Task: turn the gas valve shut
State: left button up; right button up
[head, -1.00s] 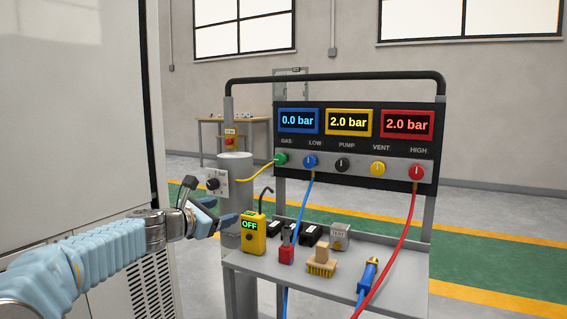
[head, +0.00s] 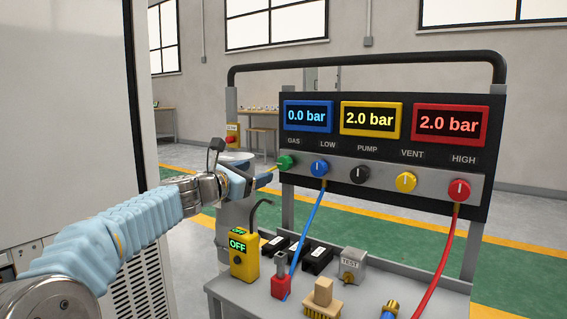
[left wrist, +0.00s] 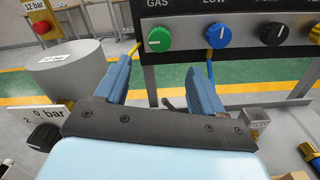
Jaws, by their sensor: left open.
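The gas valve is the green round knob (head: 286,162) under the GAS label on the panel (head: 385,140). In the left wrist view the green knob (left wrist: 159,39) shows ahead, in the gap between my finger tips. My left gripper (head: 264,178) is open and empty, just left of and slightly below the knob in the head view. Its two blue fingers (left wrist: 162,75) stand apart and do not visibly touch the knob. My right gripper is in neither view.
A grey cylinder (left wrist: 65,70) with a regulator stands left of the gripper. Blue (head: 319,168), black (head: 359,174), yellow (head: 406,182) and red (head: 459,190) knobs continue the row. A yellow OFF meter (head: 243,256) stands on the shelf below. Displays read 0.0, 2.0 and 2.0 bar.

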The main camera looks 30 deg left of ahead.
aim_at(282, 163)
pick_arm(q)
jog(key=w+p, duration=0.1)
jog(key=w, duration=0.2)
jog(key=w+p, duration=0.1)
jog(key=w, duration=0.3)
jog(key=w+p, duration=0.1)
jog(key=w, duration=0.2)
jog(key=shift+w+d, duration=0.25)
jog(key=shift+d, duration=0.15)
jog(key=shift+w, duration=0.55)
jog(key=c, duration=1.1)
jog(key=shift+o, duration=0.2)
